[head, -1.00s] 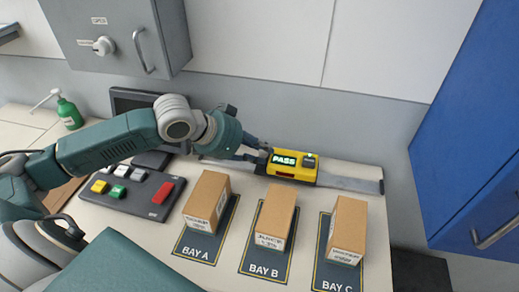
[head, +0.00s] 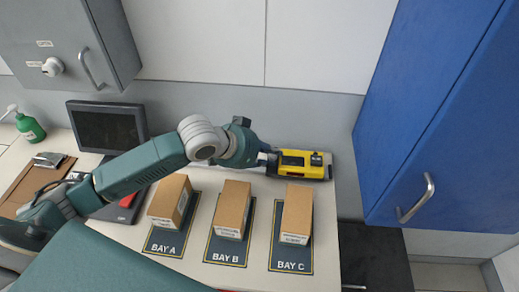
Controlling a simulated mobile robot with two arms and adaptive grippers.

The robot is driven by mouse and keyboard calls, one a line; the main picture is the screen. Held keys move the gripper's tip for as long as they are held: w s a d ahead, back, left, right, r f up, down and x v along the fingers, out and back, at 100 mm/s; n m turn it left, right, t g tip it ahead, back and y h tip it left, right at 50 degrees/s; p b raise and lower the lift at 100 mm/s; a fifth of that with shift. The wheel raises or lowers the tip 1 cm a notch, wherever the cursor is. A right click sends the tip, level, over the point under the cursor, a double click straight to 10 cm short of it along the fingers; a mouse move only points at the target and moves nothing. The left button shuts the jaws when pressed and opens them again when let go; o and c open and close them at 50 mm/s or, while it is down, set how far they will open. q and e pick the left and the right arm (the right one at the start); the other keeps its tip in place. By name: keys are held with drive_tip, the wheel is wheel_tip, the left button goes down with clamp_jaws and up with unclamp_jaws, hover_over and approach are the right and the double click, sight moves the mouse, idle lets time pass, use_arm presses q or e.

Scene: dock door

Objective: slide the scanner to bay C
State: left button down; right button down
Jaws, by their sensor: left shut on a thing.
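The yellow scanner (head: 304,165) sits on its rail at the back of the bench, close to the rail's right end. It stands behind the carton on the bay C mat (head: 291,262). Its display looks dark, with no readable text. My left gripper (head: 269,158) is at the scanner's left end, shut on it; the fingertips are partly hidden by the wrist. My right gripper is not in view.
Brown cartons stand on bay A (head: 169,200), bay B (head: 232,209) and bay C (head: 297,213). A monitor (head: 106,128) and a green bottle (head: 30,127) are at the left. A blue cabinet (head: 430,110) rises at the right.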

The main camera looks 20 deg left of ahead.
use_arm(q)
drive_tip(key=shift+w+d+r, duration=0.15)
drive_tip(key=shift+w+r, duration=0.3)
drive_tip(key=shift+r, duration=0.1)
drive_tip(key=c, duration=1.6)
unclamp_jaws()
drive_tip(key=shift+d, duration=0.15)
drive_tip(key=shift+s+d+f, duration=0.1)
drive_tip(key=shift+d+f, duration=0.05)
drive_tip(key=shift+f, duration=0.1)
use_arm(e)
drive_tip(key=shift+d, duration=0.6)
use_arm(q)
drive_tip(key=shift+s+a+r, duration=0.1)
drive_tip(key=shift+s+a, duration=0.1)
drive_tip(key=shift+v, duration=5.75)
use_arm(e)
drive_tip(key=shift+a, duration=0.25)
use_arm(q)
drive_tip(key=shift+d, duration=0.1)
